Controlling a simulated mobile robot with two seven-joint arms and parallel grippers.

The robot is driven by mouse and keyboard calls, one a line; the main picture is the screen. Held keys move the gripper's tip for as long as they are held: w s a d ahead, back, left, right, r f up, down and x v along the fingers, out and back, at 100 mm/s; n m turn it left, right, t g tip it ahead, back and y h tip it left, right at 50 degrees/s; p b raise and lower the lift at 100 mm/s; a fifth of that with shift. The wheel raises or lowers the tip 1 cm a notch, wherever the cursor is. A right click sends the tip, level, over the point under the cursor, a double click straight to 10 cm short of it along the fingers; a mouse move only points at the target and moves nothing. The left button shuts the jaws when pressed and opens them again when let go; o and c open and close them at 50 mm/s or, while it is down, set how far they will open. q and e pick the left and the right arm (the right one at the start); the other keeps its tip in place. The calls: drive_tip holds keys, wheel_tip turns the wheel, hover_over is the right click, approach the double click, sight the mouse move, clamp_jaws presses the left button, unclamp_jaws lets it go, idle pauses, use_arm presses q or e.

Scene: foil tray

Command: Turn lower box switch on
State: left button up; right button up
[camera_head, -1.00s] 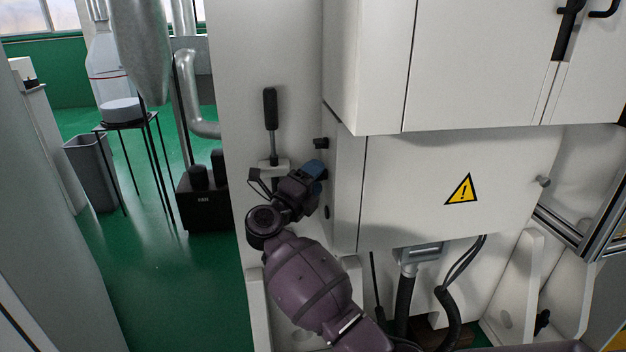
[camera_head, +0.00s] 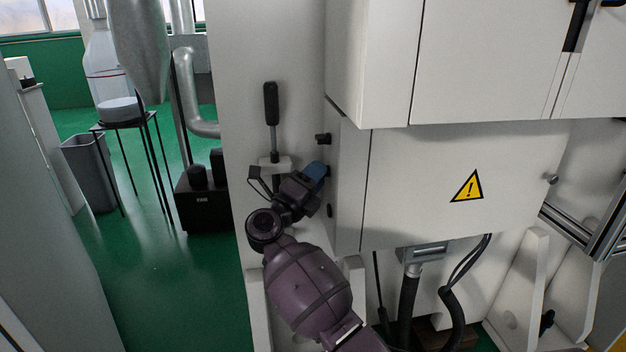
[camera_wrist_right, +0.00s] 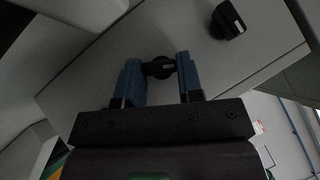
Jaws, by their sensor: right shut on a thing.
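The white lower box (camera_head: 420,205) hangs under a larger white cabinet, with a yellow warning triangle on its front. My right gripper (camera_head: 317,172) is at the box's left side face, and its blue fingers cover the spot they hold. In the right wrist view, my right gripper (camera_wrist_right: 160,80) has its two blue fingers on either side of a black rotary switch (camera_wrist_right: 158,67) on the box's side, shut on it. The switch's exact angle is hard to read. My left gripper is not in view.
A second black knob (camera_head: 323,139) sits higher on the box's side and also shows in the right wrist view (camera_wrist_right: 227,20). A small dark fitting (camera_head: 329,210) is lower down. A black-handled lever (camera_head: 271,105) stands left of the box. Cables (camera_head: 460,300) hang below.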

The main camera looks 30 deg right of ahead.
use_arm(q)
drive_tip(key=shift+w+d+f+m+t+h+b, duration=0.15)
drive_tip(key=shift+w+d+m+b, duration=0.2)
drive_tip(key=shift+b, duration=0.5)
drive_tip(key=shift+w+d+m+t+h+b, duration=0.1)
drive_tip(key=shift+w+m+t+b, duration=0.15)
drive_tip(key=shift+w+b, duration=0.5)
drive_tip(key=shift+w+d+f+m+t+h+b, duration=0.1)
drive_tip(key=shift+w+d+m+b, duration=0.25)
drive_tip(key=shift+b, duration=0.6)
use_arm(e)
drive_tip(key=shift+w+f+m+g+h, duration=0.15)
drive_tip(key=shift+m+g+h, duration=0.35)
drive_tip(key=shift+m+h, duration=0.5)
drive_tip(key=shift+f+m+g+h, duration=0.1)
drive_tip(key=shift+m+g+h, duration=0.45)
drive_tip(key=shift+m, duration=0.8)
drive_tip(key=shift+w+f+m+g+h, duration=0.15)
drive_tip(key=shift+m+g+h, duration=0.3)
drive_tip(key=shift+m+h, duration=0.55)
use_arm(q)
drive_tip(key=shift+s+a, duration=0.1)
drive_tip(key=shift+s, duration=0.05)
use_arm(e)
drive_tip(key=shift+s+r, duration=0.1)
drive_tip(key=o, duration=0.9)
drive_tip(key=shift+o, duration=0.2)
